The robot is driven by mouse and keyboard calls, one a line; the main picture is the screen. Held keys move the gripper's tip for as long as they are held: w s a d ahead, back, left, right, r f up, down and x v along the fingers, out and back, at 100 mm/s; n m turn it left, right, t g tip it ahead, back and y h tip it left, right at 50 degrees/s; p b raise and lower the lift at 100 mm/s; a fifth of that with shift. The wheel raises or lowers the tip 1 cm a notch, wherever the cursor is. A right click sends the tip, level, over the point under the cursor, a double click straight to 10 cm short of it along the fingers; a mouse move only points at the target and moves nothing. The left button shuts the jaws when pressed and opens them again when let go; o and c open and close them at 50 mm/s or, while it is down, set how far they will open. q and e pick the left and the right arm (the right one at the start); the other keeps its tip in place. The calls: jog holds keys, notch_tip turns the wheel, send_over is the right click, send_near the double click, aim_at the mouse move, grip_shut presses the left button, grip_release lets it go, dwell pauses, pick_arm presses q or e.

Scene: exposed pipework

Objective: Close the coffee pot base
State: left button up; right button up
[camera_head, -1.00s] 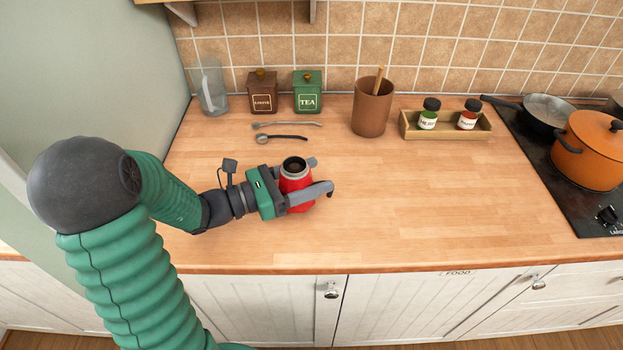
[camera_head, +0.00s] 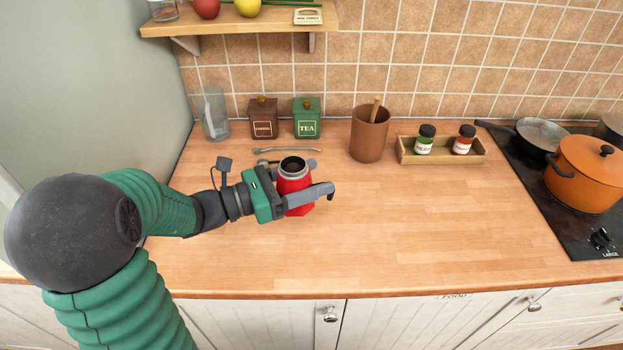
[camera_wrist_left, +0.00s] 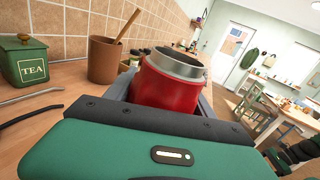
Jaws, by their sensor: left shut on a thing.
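The red coffee pot base (camera_head: 294,182) has a metal collar and an open, dark top. It is upright at the left-centre of the wooden counter. My left gripper (camera_head: 322,178) is shut on it, with a finger on each side. In the left wrist view the red base (camera_wrist_left: 168,88) fills the space between the fingers, with its open metal rim facing up. I cannot tell whether its bottom touches the counter. No coffee pot top shows on it.
Behind stand a glass jug (camera_head: 214,112), a coffee tin (camera_head: 263,120), a green tea tin (camera_head: 307,120) and a brown utensil pot (camera_head: 369,135). A long spoon (camera_head: 287,150) lies behind the base. A spice tray (camera_head: 480,158) and orange pot (camera_head: 585,175) are right. The counter's middle is clear.

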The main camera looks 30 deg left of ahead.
pick_arm(q)
jog(key=o, duration=1.3)
jog(key=shift+c, duration=0.2)
grip_shut()
